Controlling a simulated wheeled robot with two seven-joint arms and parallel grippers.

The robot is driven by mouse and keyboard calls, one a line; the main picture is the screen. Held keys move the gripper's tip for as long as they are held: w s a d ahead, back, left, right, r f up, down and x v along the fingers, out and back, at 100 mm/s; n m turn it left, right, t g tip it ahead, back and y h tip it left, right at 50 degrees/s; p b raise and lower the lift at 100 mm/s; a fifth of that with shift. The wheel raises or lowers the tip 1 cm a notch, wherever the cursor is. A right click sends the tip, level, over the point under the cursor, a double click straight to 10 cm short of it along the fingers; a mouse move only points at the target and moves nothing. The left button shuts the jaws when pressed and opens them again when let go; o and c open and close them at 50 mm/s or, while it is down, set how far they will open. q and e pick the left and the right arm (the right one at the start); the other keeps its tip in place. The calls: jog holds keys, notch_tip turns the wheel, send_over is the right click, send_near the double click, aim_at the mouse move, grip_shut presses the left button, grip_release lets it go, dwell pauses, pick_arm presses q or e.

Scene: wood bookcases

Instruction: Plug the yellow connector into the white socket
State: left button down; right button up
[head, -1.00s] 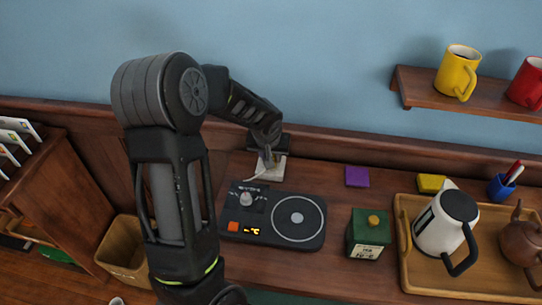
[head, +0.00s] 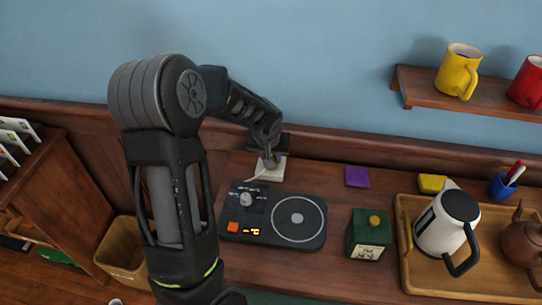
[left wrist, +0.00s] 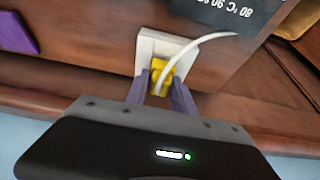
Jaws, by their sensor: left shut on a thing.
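The yellow connector (left wrist: 158,78) is between the two fingers of my left gripper (left wrist: 160,82), which is shut on it. A white cable runs from it up and to the right in the left wrist view. The connector is at the white socket (left wrist: 147,46), over part of its face; I cannot tell how deep it sits. In the head view, my left gripper (head: 268,162) is over the white socket (head: 274,174) behind the black device, and its fingers hide the connector. My right gripper is not in view.
A black hot plate (head: 262,216) stands just in front of the socket. A purple block (head: 357,177), a green canister (head: 368,236) and a wooden tray (head: 404,262) with a white kettle (head: 446,222) are to the right. The wall is close behind.

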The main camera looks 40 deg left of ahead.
pick_arm(q)
jog(key=shift+b, duration=0.3)
dwell(0.8)
jog(key=shift+f+b, duration=0.5)
jog(key=shift+b, duration=0.1)
